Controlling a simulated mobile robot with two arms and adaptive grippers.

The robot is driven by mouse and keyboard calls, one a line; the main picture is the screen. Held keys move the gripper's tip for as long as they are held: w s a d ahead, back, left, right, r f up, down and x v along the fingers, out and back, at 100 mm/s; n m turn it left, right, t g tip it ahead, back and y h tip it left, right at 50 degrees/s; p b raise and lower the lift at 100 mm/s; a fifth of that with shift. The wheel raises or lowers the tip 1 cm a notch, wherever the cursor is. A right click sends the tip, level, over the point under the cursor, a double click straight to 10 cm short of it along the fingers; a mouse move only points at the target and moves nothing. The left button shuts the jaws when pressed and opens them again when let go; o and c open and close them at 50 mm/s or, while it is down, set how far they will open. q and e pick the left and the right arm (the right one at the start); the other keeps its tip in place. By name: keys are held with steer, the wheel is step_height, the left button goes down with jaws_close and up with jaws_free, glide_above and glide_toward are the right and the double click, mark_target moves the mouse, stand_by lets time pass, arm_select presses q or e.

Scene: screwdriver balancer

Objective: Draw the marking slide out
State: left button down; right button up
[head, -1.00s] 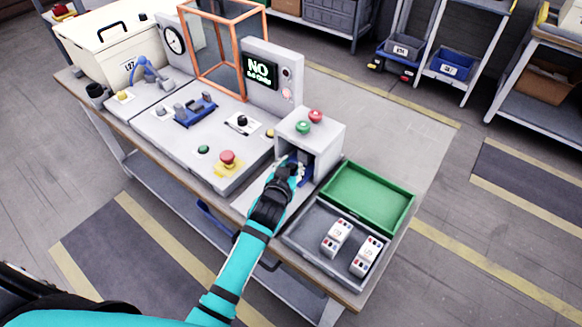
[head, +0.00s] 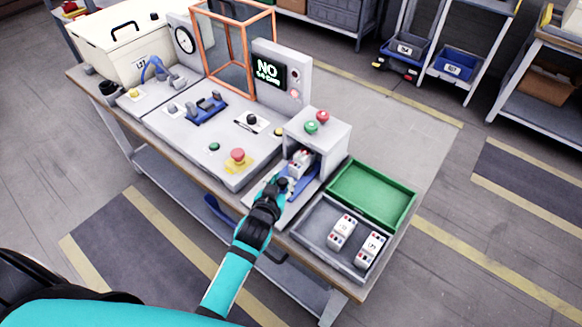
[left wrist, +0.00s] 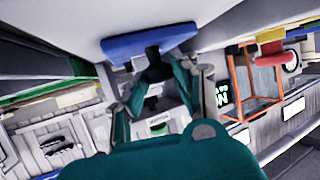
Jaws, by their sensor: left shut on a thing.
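The blue marking slide (head: 304,181) sticks out of the front of the light grey marking box (head: 318,138), with a small white device (head: 299,162) standing on it at the box's mouth. My left gripper (head: 281,187) is at the slide's near end. In the left wrist view the fingers (left wrist: 160,84) are closed around a dark knob (left wrist: 153,64) on the blue slide (left wrist: 150,38). The gripper covers the knob in part in the head view. The slide's rear is hidden inside the box. My right gripper is out of view.
A green tray (head: 400,220) and a grey tray (head: 297,233) with two white devices (head: 342,228) lie right of the slide. A console with a red button (head: 237,154) and a display reading NO (head: 268,72) is on the left. The floor in front of the bench is clear.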

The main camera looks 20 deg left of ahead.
arm_select(q)
steer(key=s+p, duration=0.1)
steer(key=s, duration=0.1)
steer(key=s+a+p, duration=0.1)
steer(key=s, duration=0.1)
steer(key=s+a, duration=0.1)
steer(key=s, duration=0.2)
steer(key=shift+a+r+p, duration=0.1)
steer(key=shift+a+p, duration=0.15)
steer(key=shift+p, duration=0.15)
steer(key=shift+a+f, duration=0.1)
steer(key=shift+f, duration=0.1)
steer(key=c, duration=1.4)
jaws_free()
steer(key=o, duration=0.3)
steer(key=shift+s+r, duration=0.1)
steer(key=shift+s, duration=0.15)
steer(key=shift+o, duration=0.2)
steer(key=v, duration=1.2)
